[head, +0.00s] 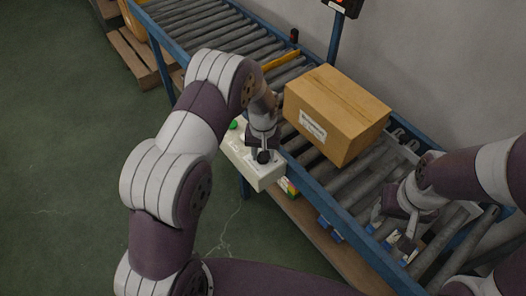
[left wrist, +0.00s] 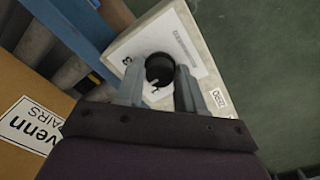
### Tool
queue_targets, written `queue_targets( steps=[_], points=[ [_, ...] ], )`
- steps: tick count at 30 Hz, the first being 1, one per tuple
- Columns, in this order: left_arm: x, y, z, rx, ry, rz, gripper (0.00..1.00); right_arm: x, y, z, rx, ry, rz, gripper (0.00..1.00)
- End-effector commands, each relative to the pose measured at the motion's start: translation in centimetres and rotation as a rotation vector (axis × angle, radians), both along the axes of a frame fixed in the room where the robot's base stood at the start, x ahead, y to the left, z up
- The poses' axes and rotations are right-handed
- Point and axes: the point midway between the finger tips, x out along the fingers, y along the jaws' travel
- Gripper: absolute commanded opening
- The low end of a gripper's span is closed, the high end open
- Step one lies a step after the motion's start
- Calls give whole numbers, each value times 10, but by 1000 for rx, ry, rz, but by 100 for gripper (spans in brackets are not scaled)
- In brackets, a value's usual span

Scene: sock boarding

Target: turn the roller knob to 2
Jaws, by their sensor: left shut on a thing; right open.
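The roller knob is a black round knob (head: 264,157) on the pale control box (head: 262,181) fixed to the conveyor's near side. My left gripper (head: 263,148) is over it from above. In the left wrist view the knob (left wrist: 159,67) sits between the two fingers of my left gripper (left wrist: 159,85), which are shut on it. A digit that looks like 3 shows left of the knob, and a small white mark shows at its lower edge. Other dial marks are hidden or too small to read. My right gripper (head: 393,228) is open and empty over the rollers at right.
A cardboard box (head: 335,107) sits on the roller conveyor (head: 205,27) just behind the control box. A green button (head: 233,125) is on the control box's left end. Open green floor lies to the left.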

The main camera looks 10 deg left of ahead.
Motion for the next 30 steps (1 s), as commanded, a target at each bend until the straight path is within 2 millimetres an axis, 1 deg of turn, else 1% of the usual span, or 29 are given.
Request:
queue_targets(
  steps=[10, 11, 12, 13, 20, 23, 26, 30],
  points=[
    [1, 0, 1, -1, -3, 1, 8, 0, 0, 0, 0, 0, 0, 54],
    [1, 0, 1, -1, -3, 1, 48, 0, 0, 0, 0, 0, 0, 54],
    [1, 0, 1, -1, -3, 1, 61, 0, 0, 0, 0, 0, 0, 54],
    [1, 0, 1, -1, -3, 1, 63, 0, 0, 0, 0, 0, 0, 54],
    [1, 0, 0, 0, -2, 1, 63, 0, 0, 0, 0, 0, 0, 54],
    [1, 0, 6, -1, -3, 1, 63, 0, 0, 0, 0, 0, 0, 54],
    [1, 0, 25, 0, -6, 1, 63, 0, 0, 0, 0, 0, 0, 54],
    [2, 0, 65, -1, -7, 1, 63, 0, 0, 0, 0, 0, 0, 54]
  ],
)
